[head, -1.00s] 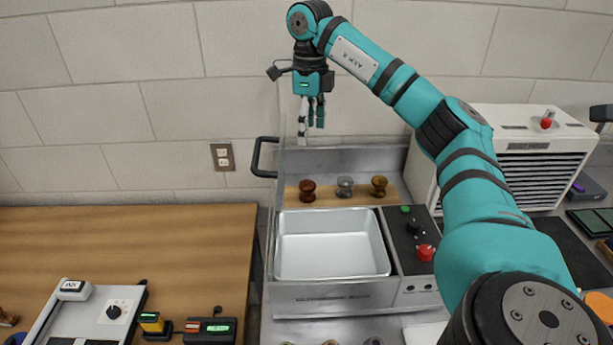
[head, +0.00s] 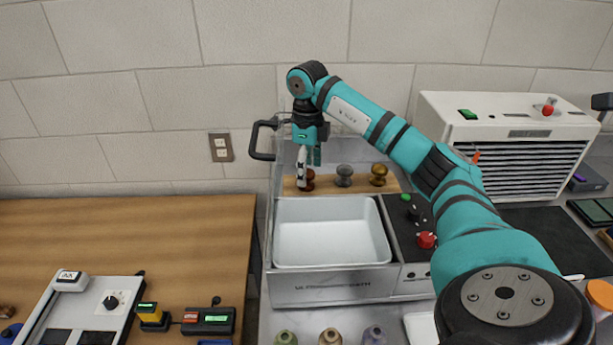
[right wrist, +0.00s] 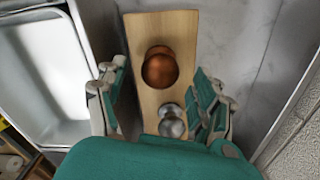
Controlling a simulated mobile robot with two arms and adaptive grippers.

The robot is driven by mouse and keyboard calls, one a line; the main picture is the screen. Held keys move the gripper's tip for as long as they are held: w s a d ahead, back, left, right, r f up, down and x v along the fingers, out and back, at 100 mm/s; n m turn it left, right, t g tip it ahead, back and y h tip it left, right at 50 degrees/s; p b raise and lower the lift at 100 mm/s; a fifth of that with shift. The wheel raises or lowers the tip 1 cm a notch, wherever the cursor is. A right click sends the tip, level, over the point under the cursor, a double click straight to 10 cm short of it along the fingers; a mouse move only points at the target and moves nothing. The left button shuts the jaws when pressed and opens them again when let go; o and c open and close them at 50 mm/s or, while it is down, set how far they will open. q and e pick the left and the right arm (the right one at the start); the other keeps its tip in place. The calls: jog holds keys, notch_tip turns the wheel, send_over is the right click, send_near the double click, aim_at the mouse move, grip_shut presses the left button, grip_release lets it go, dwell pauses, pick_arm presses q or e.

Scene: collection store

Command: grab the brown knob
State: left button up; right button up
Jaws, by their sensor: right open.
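The brown knob (head: 310,183) is reddish-brown and stands upright at the left end of a wooden board (head: 289,187) behind the white basin. The right wrist view shows its round top (right wrist: 160,68) from above, near the gap between the fingers. My right gripper (head: 309,164) is open and points down just above the knob, one finger partly covering it in the head view. In the right wrist view the fingers (right wrist: 160,86) stand apart, one on each side of the board. My left gripper is not in view.
A grey knob (head: 344,175) and a brass knob (head: 378,174) stand to the right on the same board. The basin (head: 330,238) is in front. A clear panel with a black handle (head: 261,141) rises at the left. A white vented machine (head: 520,112) stands at the right.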

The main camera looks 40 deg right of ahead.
jog(key=shift+f, duration=1.6)
jog(key=shift+c, duration=0.2)
jog(key=c, duration=1.4)
